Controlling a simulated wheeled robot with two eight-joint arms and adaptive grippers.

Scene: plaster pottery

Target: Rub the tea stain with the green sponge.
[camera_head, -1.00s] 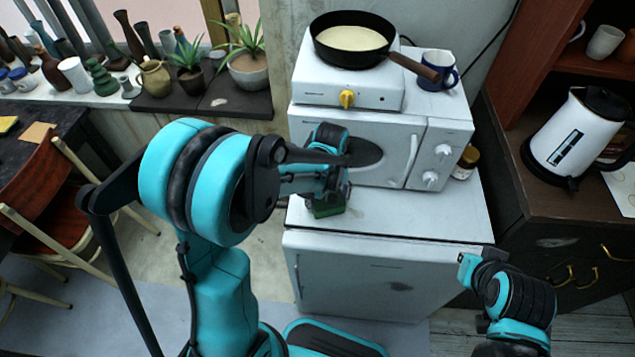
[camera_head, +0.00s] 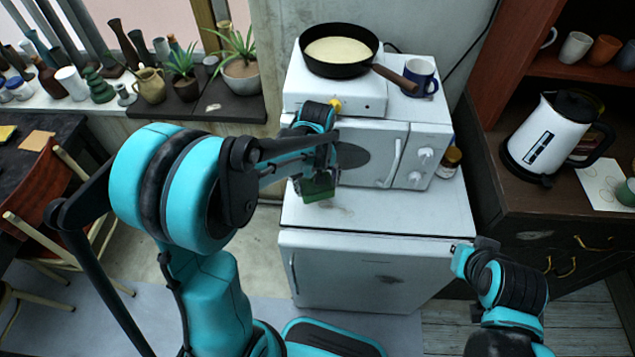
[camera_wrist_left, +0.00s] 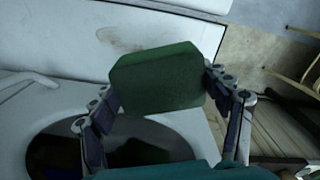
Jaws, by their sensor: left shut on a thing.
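The green sponge (camera_head: 318,188) is held at the front of the microwave, over the left part of the white fridge top (camera_head: 410,215). My left gripper (camera_head: 313,175) is shut on it. In the left wrist view the sponge (camera_wrist_left: 158,78) sits between the two fingers. The tea stain (camera_head: 342,209) is a faint brown smear on the fridge top, just right of and nearer than the sponge. It also shows in the left wrist view (camera_wrist_left: 118,40), past the sponge's edge. The sponge appears raised off the surface.
The white microwave (camera_head: 375,150) stands behind on the fridge, with a hotplate and a black pan (camera_head: 340,50) on top. A blue mug (camera_head: 420,78) stands beside the pan. A small jar (camera_head: 449,162) is right of the microwave. The fridge top's front right is clear.

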